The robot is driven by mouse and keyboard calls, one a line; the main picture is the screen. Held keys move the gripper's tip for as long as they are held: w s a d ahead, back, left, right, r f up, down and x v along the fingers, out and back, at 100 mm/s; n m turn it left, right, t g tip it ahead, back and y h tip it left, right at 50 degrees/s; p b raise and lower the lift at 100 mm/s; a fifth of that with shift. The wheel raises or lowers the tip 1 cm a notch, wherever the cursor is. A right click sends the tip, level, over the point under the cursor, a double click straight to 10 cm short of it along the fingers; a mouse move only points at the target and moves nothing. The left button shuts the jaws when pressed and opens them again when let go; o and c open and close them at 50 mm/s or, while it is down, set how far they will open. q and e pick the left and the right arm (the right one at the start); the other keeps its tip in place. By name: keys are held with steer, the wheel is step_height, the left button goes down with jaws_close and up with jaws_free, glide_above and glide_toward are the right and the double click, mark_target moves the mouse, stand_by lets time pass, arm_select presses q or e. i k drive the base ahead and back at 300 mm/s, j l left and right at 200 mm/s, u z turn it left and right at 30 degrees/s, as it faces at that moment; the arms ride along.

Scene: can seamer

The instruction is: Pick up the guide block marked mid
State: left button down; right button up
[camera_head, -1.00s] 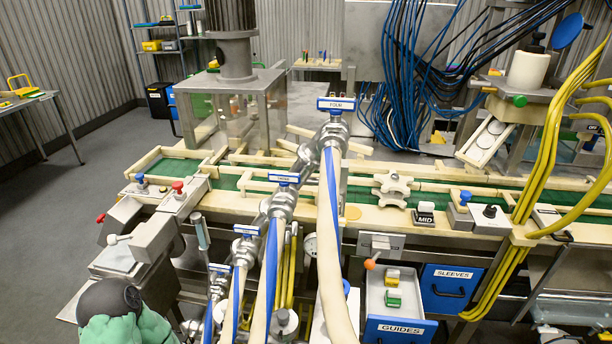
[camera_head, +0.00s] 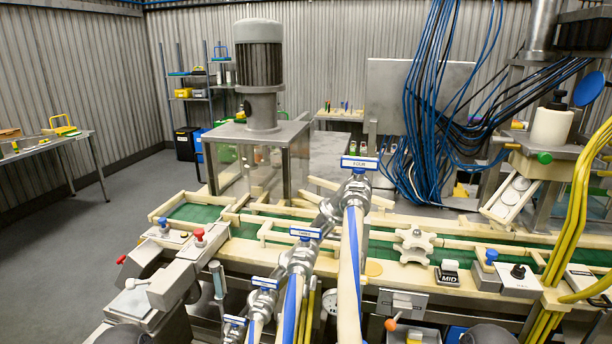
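The guide block marked MID (camera_head: 449,273) is a small block with a black top and a white label. It sits upright on the cream front ledge of the conveyor (camera_head: 390,277), right of centre, just below a cream star-shaped wheel (camera_head: 414,246). Neither of my grippers can be made out. Only dark rounded shapes, perhaps parts of my arms, show at the bottom edge, at left and at right of centre. Nothing is touching the MID block.
A black-knobbed box (camera_head: 518,279) and a blue-knobbed post (camera_head: 490,261) stand right of the block. Yellow hoses (camera_head: 574,215) hang further right. Valve pipes labelled FOUR (camera_head: 359,164) rise left of it. An orange-knobbed lever (camera_head: 391,324) juts out below the ledge.

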mark_target(448, 270)
steer(key=z, duration=1.1)
